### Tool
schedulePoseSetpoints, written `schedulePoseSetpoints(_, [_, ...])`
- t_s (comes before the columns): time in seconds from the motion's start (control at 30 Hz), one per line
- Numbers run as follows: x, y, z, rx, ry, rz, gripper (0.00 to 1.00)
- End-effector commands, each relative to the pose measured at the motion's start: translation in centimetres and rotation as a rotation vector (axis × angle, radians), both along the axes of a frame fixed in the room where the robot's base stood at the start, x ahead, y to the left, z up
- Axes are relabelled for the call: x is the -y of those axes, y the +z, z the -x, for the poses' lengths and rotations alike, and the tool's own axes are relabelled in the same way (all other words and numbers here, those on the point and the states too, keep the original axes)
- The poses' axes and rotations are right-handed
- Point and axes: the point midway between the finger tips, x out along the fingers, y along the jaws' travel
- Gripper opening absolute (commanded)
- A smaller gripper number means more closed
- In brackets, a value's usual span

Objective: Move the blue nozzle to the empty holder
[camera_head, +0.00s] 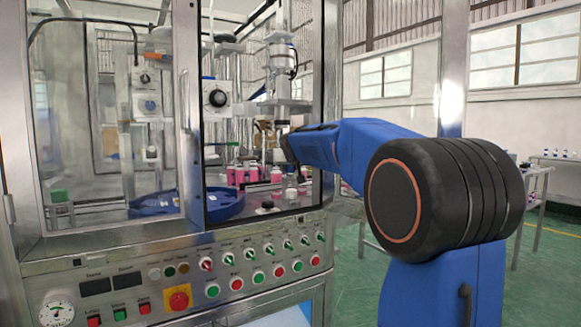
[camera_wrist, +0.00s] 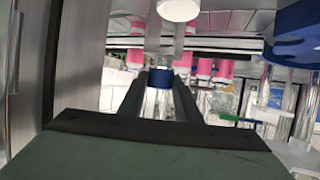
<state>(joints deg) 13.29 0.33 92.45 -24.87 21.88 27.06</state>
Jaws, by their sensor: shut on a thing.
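In the wrist view, my gripper (camera_wrist: 160,88) is shut on the blue nozzle (camera_wrist: 161,79). The nozzle shows as a blue ring with a clear, shiny part below it, between the two dark fingers. In the head view, my gripper (camera_head: 290,160) reaches through the open front of the machine; the nozzle is too small to make out there. Clear, shiny posts and a white disc (camera_wrist: 180,10) lie just beyond the nozzle in the wrist view. I cannot tell which part is the empty holder, or whether the nozzle touches it.
Several pink cans (camera_head: 253,174) stand in the machine left of my gripper; some also show in the wrist view (camera_wrist: 204,68). A round blue tray (camera_head: 222,205) lies at the left. Metal fixtures (camera_head: 281,55) hang above. The control panel (camera_head: 190,275) is in front.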

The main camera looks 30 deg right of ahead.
Motion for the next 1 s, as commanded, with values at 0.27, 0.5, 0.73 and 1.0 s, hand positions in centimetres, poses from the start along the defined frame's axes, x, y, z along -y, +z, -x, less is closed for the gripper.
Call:
schedulePoseSetpoints(0.27, [0.0, -0.4, 0.0, 0.001, 0.0, 0.0, 0.04])
schedulePoseSetpoints(0.5, [0.0, -0.8, 0.0, 0.001, 0.0, 0.0, 0.04])
schedulePoseSetpoints(0.73, [0.0, -1.2, 0.0, 0.0, 0.0, 0.0, 0.04])
schedulePoseSetpoints(1.0, [0.0, -1.5, 0.0, 0.0, 0.0, 0.0, 0.04])
